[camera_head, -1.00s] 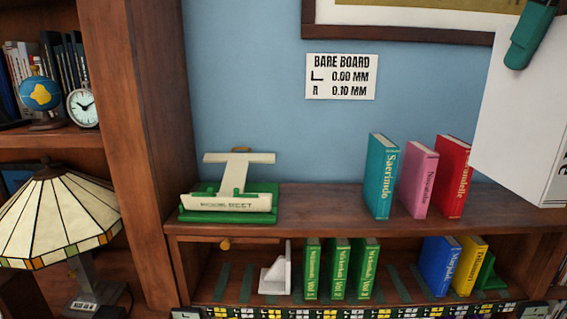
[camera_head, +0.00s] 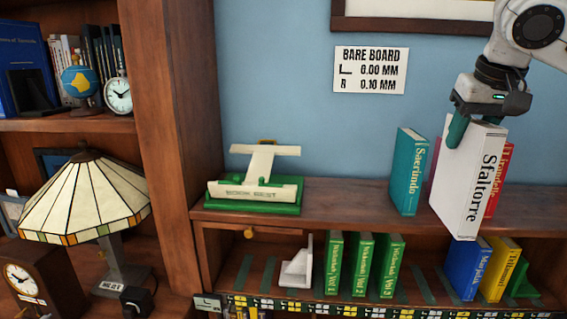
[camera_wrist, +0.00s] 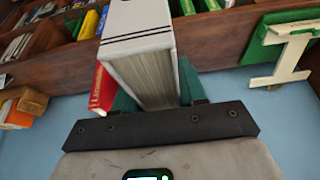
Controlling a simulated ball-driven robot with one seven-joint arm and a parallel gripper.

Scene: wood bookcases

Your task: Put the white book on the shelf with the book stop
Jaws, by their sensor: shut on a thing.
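The white book (camera_head: 465,185), with "Sfaltorre" on its spine, hangs upright in front of the upper board's right end. My gripper (camera_head: 462,125) is shut on its top edge, one teal finger showing on the near face. In the wrist view the white book (camera_wrist: 145,70) sits between both teal fingers (camera_wrist: 155,98). The lower shelf (camera_head: 262,285) holds a white L-shaped stop (camera_head: 298,265) just left of several green volumes (camera_head: 362,266). A blue book (camera_head: 468,268), a yellow book (camera_head: 499,268) and a green wedge stop (camera_head: 522,280) stand at its right.
On the upper board (camera_head: 330,196) stand a teal book (camera_head: 408,172), a pink book and a red book (camera_head: 500,180), the last two partly hidden. A green-and-cream stand (camera_head: 255,190) is at left. The lower shelf has a gap between the green volumes and blue book. A lamp (camera_head: 85,200) stands left.

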